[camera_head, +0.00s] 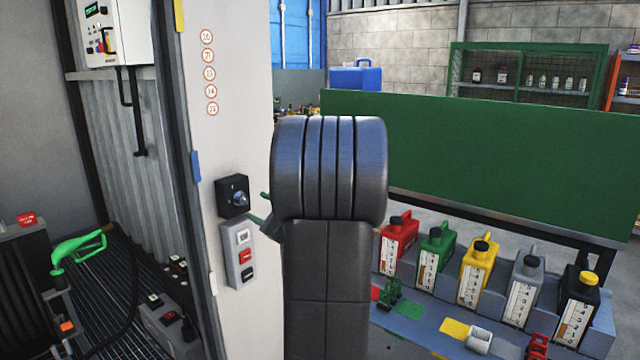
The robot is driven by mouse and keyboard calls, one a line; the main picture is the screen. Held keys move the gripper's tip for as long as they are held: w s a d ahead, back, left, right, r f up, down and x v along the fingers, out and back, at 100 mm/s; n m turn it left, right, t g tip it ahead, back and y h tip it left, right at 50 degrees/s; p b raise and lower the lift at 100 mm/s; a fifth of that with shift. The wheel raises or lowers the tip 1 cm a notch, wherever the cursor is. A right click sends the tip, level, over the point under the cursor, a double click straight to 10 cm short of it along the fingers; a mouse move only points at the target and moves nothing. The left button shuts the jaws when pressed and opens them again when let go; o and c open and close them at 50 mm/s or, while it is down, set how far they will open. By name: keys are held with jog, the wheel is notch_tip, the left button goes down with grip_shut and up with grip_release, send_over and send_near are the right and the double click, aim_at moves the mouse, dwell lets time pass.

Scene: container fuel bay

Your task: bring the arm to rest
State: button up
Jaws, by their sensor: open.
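My arm stands upright in the middle of the head view, a dark grey link with a ribbed, rounded top. My gripper is not visible; the arm's own links may hide it. A small green piece shows at the arm's left edge, mostly hidden, and I cannot tell what it belongs to.
A pale post with a black rotary switch (233,197) and a button box (240,256) stands close left of the arm. A green nozzle (80,247) is further left. Right are several jerrycans, including a red one (399,240), below a green panel (480,150).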

jog(key=shift+b+v, duration=0.35)
jog(key=shift+v, duration=2.45)
